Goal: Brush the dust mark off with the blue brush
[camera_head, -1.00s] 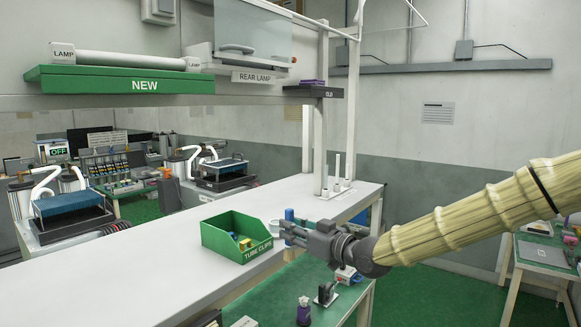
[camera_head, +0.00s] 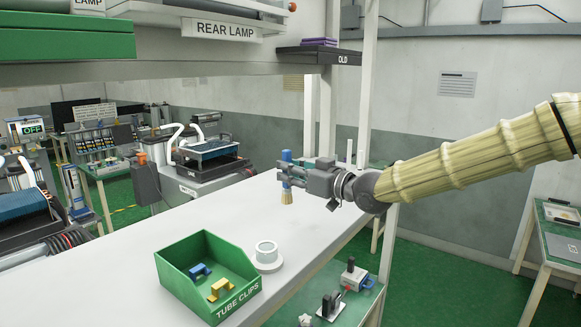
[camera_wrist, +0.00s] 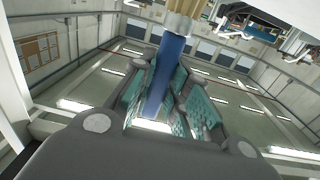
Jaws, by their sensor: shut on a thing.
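The blue brush (camera_head: 287,197) is in my gripper (camera_head: 284,178), with its blue handle up and its tan bristles pointing down. It hangs above the white bench top (camera_head: 215,217), and no contact with the bench can be made out. In the wrist view the blue handle (camera_wrist: 170,72) runs between the teal-padded fingers (camera_wrist: 165,95), which are shut on it. The tan bristle end (camera_wrist: 186,18) is at the top of that view. I cannot make out a dust mark in either view.
A green TUBE CLIPS bin (camera_head: 207,282) with blue and yellow clips stands at the front. A white round holder (camera_head: 267,257) stands empty beside it. A shelf (camera_head: 215,65) overhangs the bench, with white posts (camera_head: 326,115) behind my gripper. The bench's left stretch is clear.

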